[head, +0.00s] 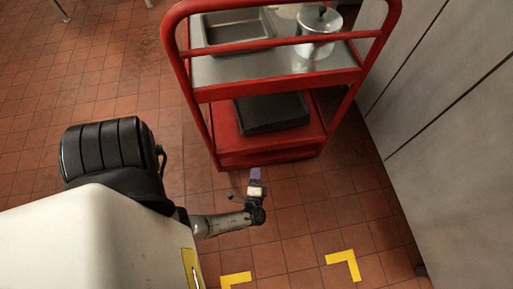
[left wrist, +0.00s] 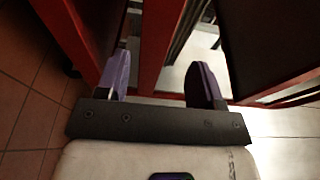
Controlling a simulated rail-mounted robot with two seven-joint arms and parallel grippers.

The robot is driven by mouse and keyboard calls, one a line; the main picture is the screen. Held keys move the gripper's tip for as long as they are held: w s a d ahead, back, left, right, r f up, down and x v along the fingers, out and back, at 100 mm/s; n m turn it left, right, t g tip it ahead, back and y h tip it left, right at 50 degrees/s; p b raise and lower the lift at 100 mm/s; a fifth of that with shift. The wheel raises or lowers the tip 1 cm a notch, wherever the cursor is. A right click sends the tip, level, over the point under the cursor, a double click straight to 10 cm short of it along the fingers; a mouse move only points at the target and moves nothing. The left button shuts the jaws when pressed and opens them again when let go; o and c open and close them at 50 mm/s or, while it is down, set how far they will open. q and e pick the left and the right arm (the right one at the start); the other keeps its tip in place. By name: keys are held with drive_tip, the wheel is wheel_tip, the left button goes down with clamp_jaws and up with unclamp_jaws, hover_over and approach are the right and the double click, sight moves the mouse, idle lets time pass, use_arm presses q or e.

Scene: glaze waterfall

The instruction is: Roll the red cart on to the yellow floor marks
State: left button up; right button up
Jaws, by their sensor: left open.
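The red cart (head: 264,158) stands upright near the grey wall panels, with a red rail frame and steel top shelf. Two yellow corner marks, the left one (head: 236,279) and the right one (head: 343,262), lie on the floor on the near side of the cart. My left gripper (head: 256,176) is open at the cart's near side, seen just below its lower shelf. In the left wrist view, a red upright bar (left wrist: 156,45) of the cart shows between the spread fingers (left wrist: 160,82); contact is not clear. My right gripper is out of view.
A metal pan (head: 238,30) and a lidded steel pot (head: 318,28) stand on the top shelf; a dark tray (head: 271,113) is on the lower shelf. Grey panels (head: 450,120) close off the right. Tiled floor (head: 90,80) is open to the left.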

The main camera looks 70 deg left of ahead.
sight(257, 151)
use_arm(q)
drive_tip(key=shift+o, duration=0.7)
drive_tip(key=shift+w+a, duration=0.1)
drive_tip(key=shift+a, duration=0.25)
drive_tip(key=o, duration=0.3)
drive_tip(key=b+x, duration=0.3)
drive_tip(key=x, duration=0.8)
drive_tip(key=shift+w+a, duration=0.1)
drive_tip(key=shift+a, duration=0.05)
drive_tip(key=shift+b+x, duration=0.35)
drive_tip(key=shift+x, duration=0.6)
drive_tip(key=c, duration=1)
clamp_jaws()
